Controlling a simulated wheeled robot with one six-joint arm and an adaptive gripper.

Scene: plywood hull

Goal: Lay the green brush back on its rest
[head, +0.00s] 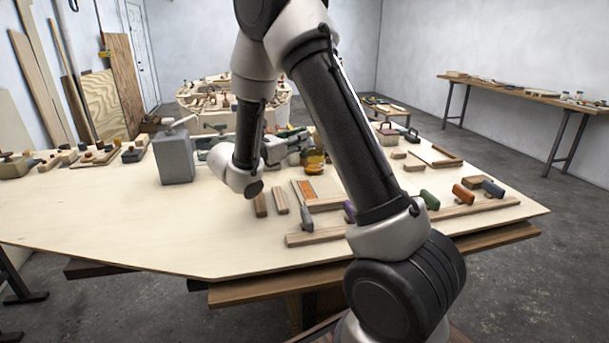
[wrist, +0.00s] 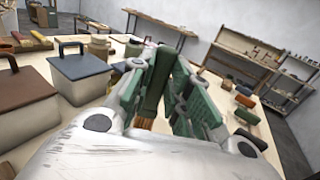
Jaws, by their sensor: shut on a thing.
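My gripper (head: 300,146) is out over the far part of the plywood table, in front of an amber jar. In the wrist view my gripper (wrist: 170,85) has green fingers with pale joints, closed about a dark green upright piece (wrist: 155,80). A long wooden rail (head: 312,238) runs along the table's near right part, passing behind my arm. A green-handled tool (head: 430,199) lies at this rail. I cannot tell for sure which wooden piece is the brush's rest.
Orange (head: 463,194), blue-grey (head: 492,188) and purple (head: 349,207) handles line the rail. A grey box (head: 174,158) stands left of my gripper. Dark-lidded containers (wrist: 80,75) stand close on the left in the wrist view. The table's front left is clear.

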